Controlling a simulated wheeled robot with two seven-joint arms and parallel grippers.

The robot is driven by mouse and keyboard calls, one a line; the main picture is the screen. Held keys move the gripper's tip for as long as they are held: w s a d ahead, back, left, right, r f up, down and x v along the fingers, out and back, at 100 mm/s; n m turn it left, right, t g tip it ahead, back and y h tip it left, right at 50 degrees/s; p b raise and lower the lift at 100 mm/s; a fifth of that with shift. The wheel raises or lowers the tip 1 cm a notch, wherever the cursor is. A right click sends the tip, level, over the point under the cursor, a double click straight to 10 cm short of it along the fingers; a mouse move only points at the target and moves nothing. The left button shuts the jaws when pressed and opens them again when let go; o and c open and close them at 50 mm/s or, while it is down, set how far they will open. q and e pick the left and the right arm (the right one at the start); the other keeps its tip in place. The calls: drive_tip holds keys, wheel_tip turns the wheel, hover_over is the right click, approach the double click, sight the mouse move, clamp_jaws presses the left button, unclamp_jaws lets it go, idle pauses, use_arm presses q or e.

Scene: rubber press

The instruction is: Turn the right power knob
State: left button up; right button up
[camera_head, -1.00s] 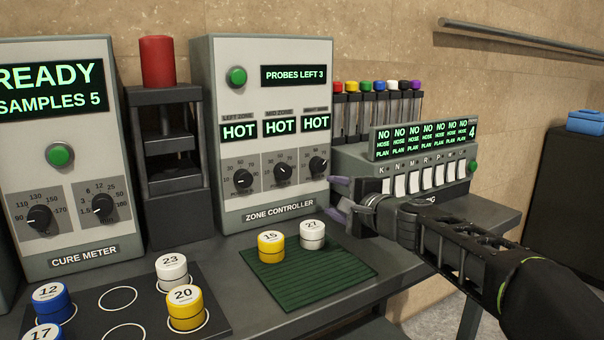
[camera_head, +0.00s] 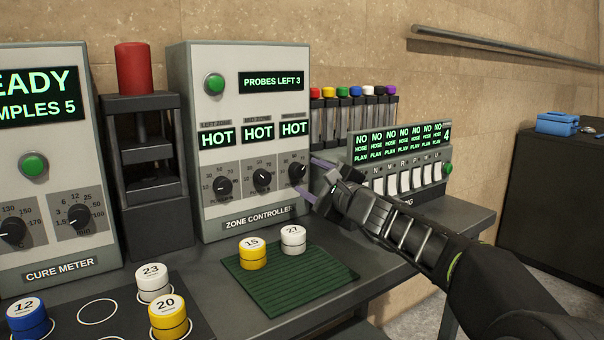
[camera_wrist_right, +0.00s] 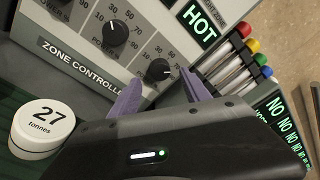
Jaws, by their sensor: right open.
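The zone controller (camera_head: 235,120) is a grey box with three black power knobs in a row under three HOT displays. The right power knob (camera_head: 297,171) is at the row's right end; in the right wrist view the right power knob (camera_wrist_right: 158,69) shows between and beyond my fingertips. My right gripper (camera_head: 314,178) is open and empty, its two purple fingers pointing at the panel around the right knob's height. In the right wrist view the gripper (camera_wrist_right: 160,90) has one finger left of the knob and one right of it. I cannot tell whether they touch it. My left gripper is not in view.
A switch console (camera_head: 400,160) stands close right of the zone controller, with a rack of coloured-top probes (camera_head: 352,110) behind it. White cylinder 27 (camera_head: 293,239) and yellow cylinder 15 (camera_head: 252,253) stand on a green mat (camera_head: 285,298) in front. A cure meter (camera_head: 50,170) is left.

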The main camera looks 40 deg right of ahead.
sight(300, 172)
drive_tip(key=w, duration=0.4)
drive_tip(key=shift+w+d, duration=0.25)
drive_tip(key=shift+d, duration=0.05)
drive_tip(key=shift+c, duration=0.3)
clamp_jaws()
